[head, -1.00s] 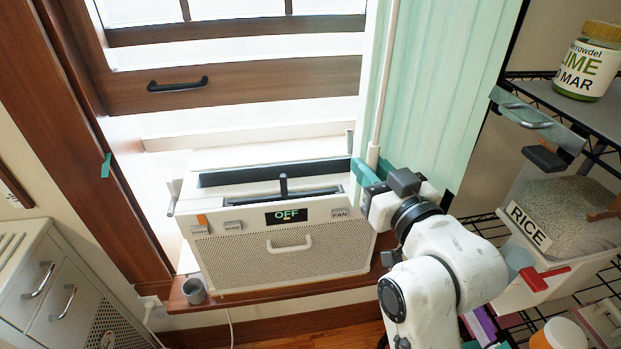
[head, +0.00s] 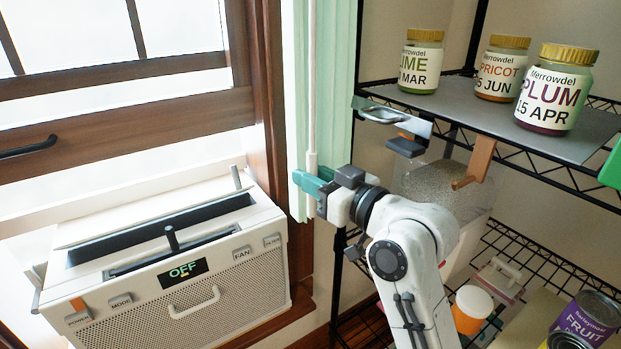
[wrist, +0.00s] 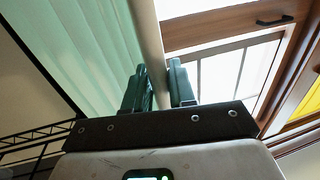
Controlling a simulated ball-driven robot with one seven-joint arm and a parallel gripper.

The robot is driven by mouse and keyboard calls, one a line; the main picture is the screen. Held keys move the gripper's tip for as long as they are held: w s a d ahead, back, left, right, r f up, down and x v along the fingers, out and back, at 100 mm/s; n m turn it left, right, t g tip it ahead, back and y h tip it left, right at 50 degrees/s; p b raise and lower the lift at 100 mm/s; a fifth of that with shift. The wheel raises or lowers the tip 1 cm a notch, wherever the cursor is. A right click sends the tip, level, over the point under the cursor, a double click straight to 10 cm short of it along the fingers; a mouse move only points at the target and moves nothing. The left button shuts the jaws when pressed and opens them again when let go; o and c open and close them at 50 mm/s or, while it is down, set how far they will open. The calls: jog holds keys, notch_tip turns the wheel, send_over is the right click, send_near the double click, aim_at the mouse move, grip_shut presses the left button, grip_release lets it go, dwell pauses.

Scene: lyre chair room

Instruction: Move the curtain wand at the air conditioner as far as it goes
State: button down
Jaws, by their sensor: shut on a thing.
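The curtain wand (head: 312,90) is a thin pale rod hanging upright along the left edge of the mint-green curtain (head: 338,95). My gripper (head: 308,181) is shut on the wand's thicker lower end. In the wrist view the wand (wrist: 150,45) runs up from between the green fingers of my gripper (wrist: 160,85), with the curtain (wrist: 85,50) on its left. The air conditioner (head: 235,280) is a cream box at the lower left, showing OFF. The wand is right of it, apart from it, and right of the brown window frame. The curtain is gathered in a narrow strip.
A black wire shelf rack (head: 465,132) stands close to the right, with several jars on its top board, a metal clip-like piece (head: 395,118) on its edge, and a bin of grain (head: 440,188) below. The window (head: 110,100) at left is uncovered.

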jog(key=c, duration=1.1)
grip_release()
jog(key=shift+w+d, duration=0.2)
jog(key=shift+d, duration=0.1)
jog(key=shift+s, duration=0.1)
jog(key=b+v, duration=0.2)
jog(key=v, duration=0.8)
jog(key=shift+s+d, duration=0.25)
